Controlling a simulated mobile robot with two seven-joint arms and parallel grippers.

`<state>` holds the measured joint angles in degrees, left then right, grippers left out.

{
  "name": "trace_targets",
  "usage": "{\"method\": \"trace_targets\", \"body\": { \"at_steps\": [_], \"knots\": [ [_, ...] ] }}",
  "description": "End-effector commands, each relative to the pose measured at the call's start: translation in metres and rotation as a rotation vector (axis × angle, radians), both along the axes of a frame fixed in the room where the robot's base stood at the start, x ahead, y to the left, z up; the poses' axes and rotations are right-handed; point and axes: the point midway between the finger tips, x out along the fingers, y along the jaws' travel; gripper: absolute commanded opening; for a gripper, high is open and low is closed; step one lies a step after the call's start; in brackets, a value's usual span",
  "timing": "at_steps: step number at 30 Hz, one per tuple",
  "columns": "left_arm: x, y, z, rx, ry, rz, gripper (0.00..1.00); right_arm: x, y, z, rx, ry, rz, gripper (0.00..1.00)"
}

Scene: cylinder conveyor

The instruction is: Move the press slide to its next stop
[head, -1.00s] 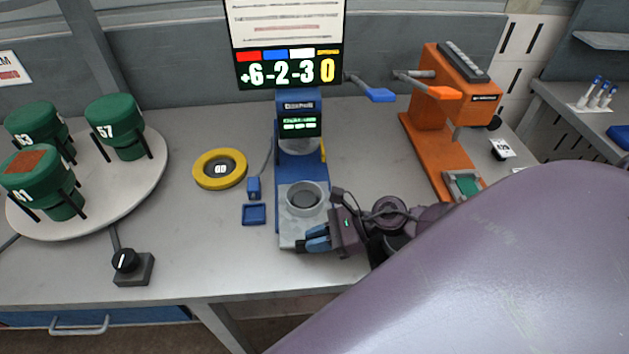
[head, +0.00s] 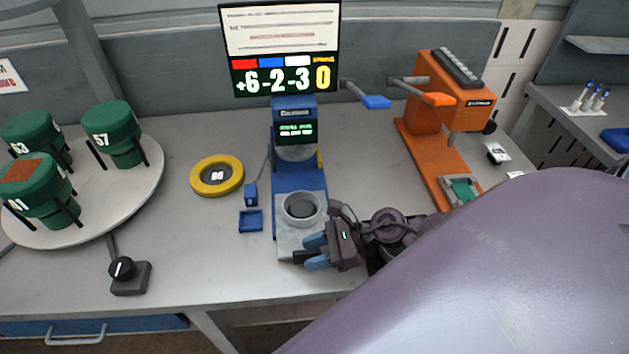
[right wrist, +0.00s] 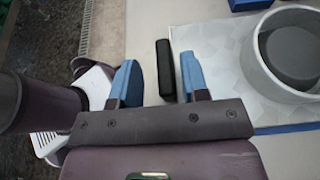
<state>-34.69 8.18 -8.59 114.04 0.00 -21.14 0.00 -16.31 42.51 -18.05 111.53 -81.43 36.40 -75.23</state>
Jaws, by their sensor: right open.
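The blue press (head: 284,180) stands mid-table. Its pale press slide (head: 288,238) sits at the front end and carries a round grey cup (head: 302,209). A dark handle (head: 301,257) shows at the slide's front edge. My right gripper (head: 309,252) is open at that edge, its blue fingers on either side of the handle. In the right wrist view, the black handle (right wrist: 165,68) stands between the two fingers, close to the right one; I cannot tell if they touch. The slide (right wrist: 222,62) and cup show at right there. My left gripper is not in view.
A yellow ring (head: 217,176) and small blue tray (head: 250,220) lie left of the press. A round table with green containers (head: 110,132) and a knob box (head: 130,275) are further left. An orange press (head: 435,125) stands right. My arm covers the lower right.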

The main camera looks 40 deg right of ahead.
Motion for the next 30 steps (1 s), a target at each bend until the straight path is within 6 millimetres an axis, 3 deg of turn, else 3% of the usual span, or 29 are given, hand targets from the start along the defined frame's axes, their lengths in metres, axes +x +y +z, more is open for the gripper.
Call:
{"method": "trace_targets", "body": {
  "at_steps": [5, 21, 30],
  "knots": [
    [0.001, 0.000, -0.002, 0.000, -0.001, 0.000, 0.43, -0.005, -0.009, 0.002, -0.003, 0.001, -0.001, 0.41],
    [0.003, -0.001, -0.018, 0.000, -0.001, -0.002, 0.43, -0.047, -0.076, 0.035, -0.001, 0.003, -0.001, 0.41],
    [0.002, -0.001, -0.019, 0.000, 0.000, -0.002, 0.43, -0.053, -0.085, 0.041, 0.001, 0.001, 0.001, 0.41]
  ]
}}
